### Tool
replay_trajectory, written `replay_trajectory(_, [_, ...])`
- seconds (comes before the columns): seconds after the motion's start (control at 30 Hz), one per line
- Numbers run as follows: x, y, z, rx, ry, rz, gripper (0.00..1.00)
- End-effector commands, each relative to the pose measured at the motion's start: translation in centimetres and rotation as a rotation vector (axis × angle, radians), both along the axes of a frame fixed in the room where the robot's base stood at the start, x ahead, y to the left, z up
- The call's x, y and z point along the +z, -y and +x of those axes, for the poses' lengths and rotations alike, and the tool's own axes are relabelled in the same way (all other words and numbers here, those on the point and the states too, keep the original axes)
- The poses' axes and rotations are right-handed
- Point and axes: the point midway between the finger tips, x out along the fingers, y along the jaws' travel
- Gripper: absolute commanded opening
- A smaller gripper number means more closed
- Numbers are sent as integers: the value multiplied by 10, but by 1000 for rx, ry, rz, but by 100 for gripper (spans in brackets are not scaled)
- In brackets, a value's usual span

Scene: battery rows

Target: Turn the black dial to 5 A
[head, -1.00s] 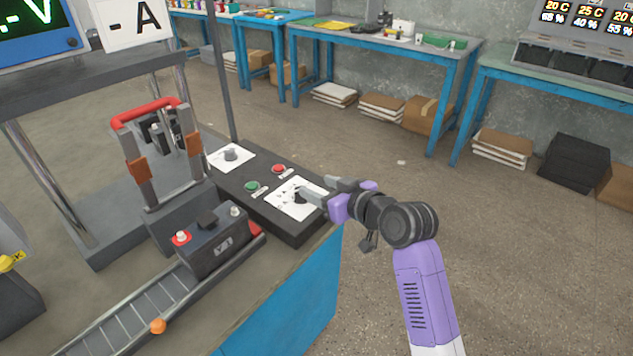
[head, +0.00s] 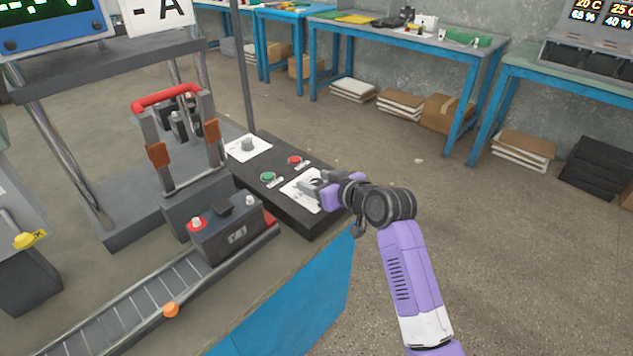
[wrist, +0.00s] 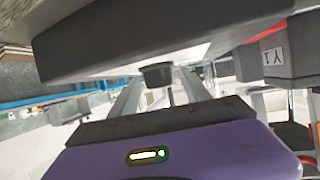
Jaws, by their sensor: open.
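The black dial (head: 315,183) sits on a white plate (head: 299,194) at the near right end of a dark control box. In the head view my gripper (head: 318,188) is over this plate and partly hides the dial and its markings. In the wrist view the dial (wrist: 157,75) shows as a dark knob between the two fingers of my gripper (wrist: 159,88), which are apart. I cannot tell whether a finger touches it. The scale marks and the dial's setting are too small to read.
The dark box (head: 280,205) also carries a green button (head: 268,176), a red button (head: 294,160) and a grey knob (head: 247,144) on a second white plate. A battery (head: 233,237) stands on the roller track left of the box.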

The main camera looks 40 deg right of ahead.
Motion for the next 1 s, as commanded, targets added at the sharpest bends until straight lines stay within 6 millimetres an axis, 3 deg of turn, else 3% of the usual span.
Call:
replay_trajectory(0.13, [0,0,0,0,0,0,54])
replay_trajectory(0.4, [0,0,0,0,1,0,1])
replay_trajectory(0.77, [2,-1,0,-36,-1,0,0])
replay_trajectory(1.0, [5,-3,0,-148,-3,-1,0])
